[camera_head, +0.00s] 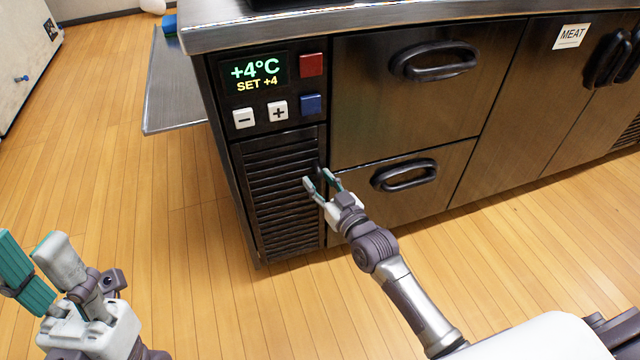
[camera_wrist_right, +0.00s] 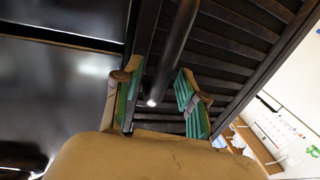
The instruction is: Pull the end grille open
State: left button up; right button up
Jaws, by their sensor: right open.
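The end grille (camera_head: 278,190) is a dark slatted panel at the left end of the steel counter, below the temperature display; it looks shut. Its slats also show in the right wrist view (camera_wrist_right: 235,55). A dark bar handle (camera_wrist_right: 176,48) runs along the grille's edge. My right gripper (camera_head: 318,179) is open at the grille's right edge, its teal-padded fingers on either side of the bar's end in the wrist view; contact cannot be told. My left gripper (camera_head: 42,262) is open and empty over the floor at lower left, far from the grille.
The control panel (camera_head: 266,88) with its buttons is above the grille. Two drawers with dark oval handles, the upper drawer (camera_head: 410,105) and lower drawer (camera_head: 425,195), stand to the right. A metal shelf (camera_head: 172,95) juts out at left. The wooden floor in front is clear.

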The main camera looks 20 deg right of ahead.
grip_shut()
jog(key=shift+s, duration=0.1)
dwell(0.4)
